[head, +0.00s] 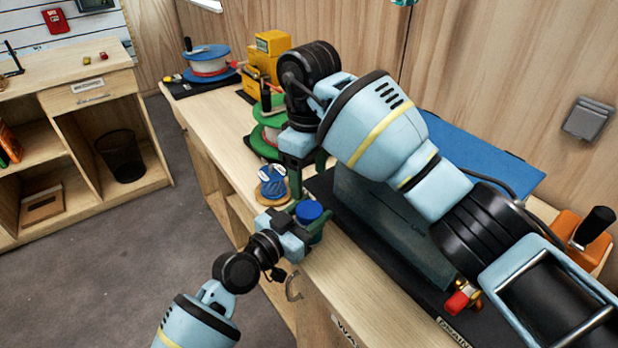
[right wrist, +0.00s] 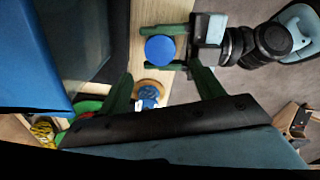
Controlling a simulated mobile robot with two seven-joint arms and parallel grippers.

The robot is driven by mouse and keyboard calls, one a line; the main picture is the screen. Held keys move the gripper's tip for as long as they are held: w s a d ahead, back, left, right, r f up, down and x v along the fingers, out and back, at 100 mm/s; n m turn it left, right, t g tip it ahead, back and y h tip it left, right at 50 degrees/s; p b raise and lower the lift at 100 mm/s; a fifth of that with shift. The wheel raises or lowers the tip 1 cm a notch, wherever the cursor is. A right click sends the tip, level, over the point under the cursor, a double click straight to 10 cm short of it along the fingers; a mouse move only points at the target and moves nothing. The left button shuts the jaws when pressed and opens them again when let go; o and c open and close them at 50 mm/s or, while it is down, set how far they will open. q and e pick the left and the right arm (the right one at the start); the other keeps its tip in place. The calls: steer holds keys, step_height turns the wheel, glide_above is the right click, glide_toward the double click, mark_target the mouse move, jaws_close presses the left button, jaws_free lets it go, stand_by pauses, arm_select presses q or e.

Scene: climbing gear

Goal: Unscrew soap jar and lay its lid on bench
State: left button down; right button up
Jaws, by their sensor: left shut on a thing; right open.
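The soap jar shows as a round blue lid (head: 308,211), upright at the bench's front edge; its body is mostly hidden. My left gripper (head: 306,220) is shut on the jar from the front. In the right wrist view the blue lid (right wrist: 160,48) sits between the left gripper's green fingers (right wrist: 165,48). My right gripper (head: 308,178) is open and empty, fingers pointing down, just behind and above the jar. In the right wrist view its fingers (right wrist: 160,72) stand apart, with the lid beyond their tips. The wooden bench (head: 226,118) runs along the wall.
A small blue-topped item on a round wooden base (head: 272,187) stands just left of the jar. Green reels (head: 266,138), yellow boxes (head: 272,42) and a blue-topped reel (head: 207,60) stand farther back. A dark panel (head: 385,225) is right of the jar. Bare bench shows at left.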

mark_target(309, 209)
steer(key=shift+f, duration=4.05)
steer(key=shift+c, duration=0.4)
steer(key=c, duration=0.7)
steer(key=o, duration=0.9)
steer(key=shift+c, duration=0.2)
steer(key=shift+r, duration=2.3)
arm_select(q)
steer(key=c, duration=0.6)
jaws_free()
steer(key=shift+c, duration=0.2)
